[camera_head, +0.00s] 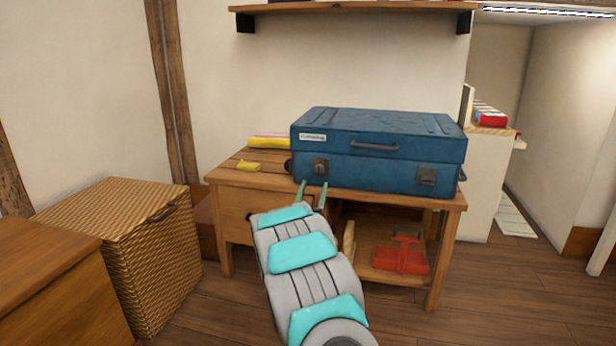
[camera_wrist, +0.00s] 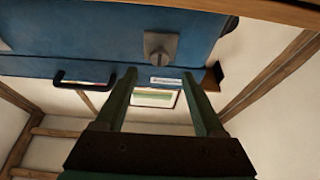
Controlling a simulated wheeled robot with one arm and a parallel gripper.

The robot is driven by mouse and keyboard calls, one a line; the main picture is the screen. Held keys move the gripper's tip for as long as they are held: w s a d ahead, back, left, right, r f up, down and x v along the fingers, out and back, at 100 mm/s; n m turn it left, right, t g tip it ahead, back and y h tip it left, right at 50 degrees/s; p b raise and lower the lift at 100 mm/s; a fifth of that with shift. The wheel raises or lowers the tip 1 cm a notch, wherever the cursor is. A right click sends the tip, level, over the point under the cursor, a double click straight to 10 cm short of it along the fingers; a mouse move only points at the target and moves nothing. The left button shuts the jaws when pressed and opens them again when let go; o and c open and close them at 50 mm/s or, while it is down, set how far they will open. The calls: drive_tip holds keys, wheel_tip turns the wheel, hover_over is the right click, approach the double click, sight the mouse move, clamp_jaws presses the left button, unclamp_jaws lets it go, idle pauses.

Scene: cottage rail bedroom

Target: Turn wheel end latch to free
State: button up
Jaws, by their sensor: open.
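A blue suitcase (camera_head: 380,150) lies flat and closed on a wooden desk (camera_head: 450,200). A dark rounded part, perhaps a wheel (camera_head: 288,166), shows at the left end. My gripper (camera_head: 312,187) is open and empty, just below and in front of the left latch. In the wrist view, which is upside down, that latch (camera_wrist: 160,45) is a grey plate with a knob, beyond the gap between my fingertips (camera_wrist: 159,76). I see no contact.
A red dustpan-like item (camera_head: 402,257) sits on the lower shelf. A wicker hamper (camera_head: 140,245) stands left. A wall shelf (camera_head: 350,7) hangs above.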

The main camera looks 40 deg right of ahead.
sight(319, 172)
drive_tip(key=shift+b+x, duration=0.3)
drive_tip(key=shift+x, duration=3.35)
drive_tip(key=shift+f, duration=0.1)
clamp_jaws()
